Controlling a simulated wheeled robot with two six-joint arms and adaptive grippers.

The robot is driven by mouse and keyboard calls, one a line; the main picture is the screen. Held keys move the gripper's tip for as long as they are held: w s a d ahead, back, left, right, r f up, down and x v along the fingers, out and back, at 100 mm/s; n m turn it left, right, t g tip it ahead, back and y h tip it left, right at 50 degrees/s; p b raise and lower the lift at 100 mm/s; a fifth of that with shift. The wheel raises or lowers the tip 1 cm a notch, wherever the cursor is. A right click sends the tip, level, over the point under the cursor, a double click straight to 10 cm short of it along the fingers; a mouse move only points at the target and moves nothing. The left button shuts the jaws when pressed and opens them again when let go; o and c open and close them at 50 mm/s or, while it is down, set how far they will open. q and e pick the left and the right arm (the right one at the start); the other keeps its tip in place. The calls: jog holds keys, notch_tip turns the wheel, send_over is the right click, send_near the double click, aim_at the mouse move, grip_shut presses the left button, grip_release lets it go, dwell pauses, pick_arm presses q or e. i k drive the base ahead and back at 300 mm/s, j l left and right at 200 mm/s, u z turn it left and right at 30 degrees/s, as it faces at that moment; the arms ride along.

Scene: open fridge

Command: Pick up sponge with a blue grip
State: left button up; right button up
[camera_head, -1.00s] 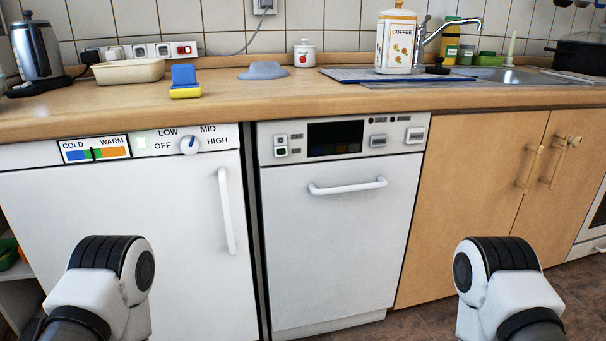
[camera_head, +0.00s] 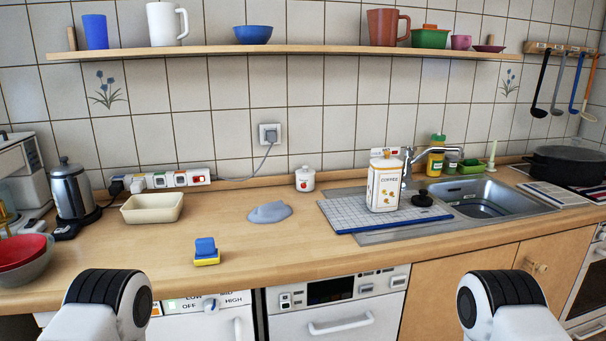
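The sponge with a blue grip (camera_head: 206,252) stands on the wooden counter (camera_head: 330,250) near its front edge, left of centre. Its base is yellow and the blue grip is on top. Parts of my two arms show at the bottom left and bottom right, below and in front of the counter edge. The left arm is nearer to the sponge. Neither gripper's fingers are in the picture.
A beige tray (camera_head: 152,208) and a kettle (camera_head: 75,190) stand behind and left of the sponge. A grey-blue cloth (camera_head: 270,212) lies to its right. A coffee canister (camera_head: 383,185) stands by the sink (camera_head: 490,200). Bowls (camera_head: 22,255) are at far left. Counter around the sponge is clear.

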aim_at(206, 252)
jog(key=k+u, duration=0.3)
jog(key=u, duration=0.2)
jog(key=k+u, duration=0.3)
jog(key=u, duration=0.15)
